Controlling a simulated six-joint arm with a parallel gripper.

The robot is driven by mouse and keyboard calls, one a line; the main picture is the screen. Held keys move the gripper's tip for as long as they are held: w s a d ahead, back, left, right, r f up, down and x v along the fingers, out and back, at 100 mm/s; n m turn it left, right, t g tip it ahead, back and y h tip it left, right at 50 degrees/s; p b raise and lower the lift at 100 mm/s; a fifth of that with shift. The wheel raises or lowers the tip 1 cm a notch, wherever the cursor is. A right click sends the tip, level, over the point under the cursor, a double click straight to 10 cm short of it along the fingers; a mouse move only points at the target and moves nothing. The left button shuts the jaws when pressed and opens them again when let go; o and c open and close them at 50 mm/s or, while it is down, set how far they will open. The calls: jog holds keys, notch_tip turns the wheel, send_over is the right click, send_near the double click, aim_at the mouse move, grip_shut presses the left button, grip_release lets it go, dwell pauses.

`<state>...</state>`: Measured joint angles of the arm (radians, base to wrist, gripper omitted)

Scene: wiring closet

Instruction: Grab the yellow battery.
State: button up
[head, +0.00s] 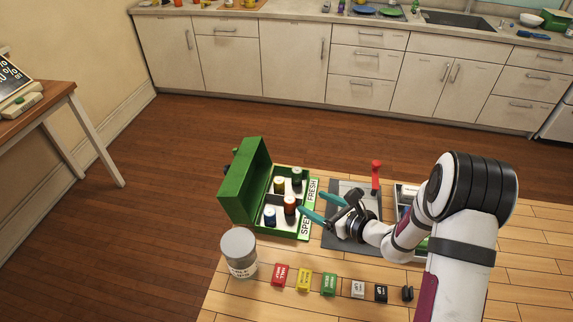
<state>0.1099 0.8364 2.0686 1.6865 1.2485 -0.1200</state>
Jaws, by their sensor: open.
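A green box (300,232) with its lid up stands on the wooden table and holds several upright batteries. The yellow battery (279,186) is in the box's far left part. A green battery (297,175) stands to its right, an orange-red battery (290,204) nearer, and a blue battery (270,216) at the near left. My gripper (304,201) has teal fingers, spread apart with nothing seen between them. It is at the right side of the box, near the labels and to the right of the yellow battery.
Labels reading FRESH (313,190) and SPENT (306,224) line the box's right edge. Small red, yellow, green, white and black blocks line the table front. A red-handled device (376,177) stands behind my gripper on a grey mat (340,242).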

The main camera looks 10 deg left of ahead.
aim_at(283, 184)
jog(key=x, duration=1.5)
jog(key=shift+w, duration=0.4)
grip_shut()
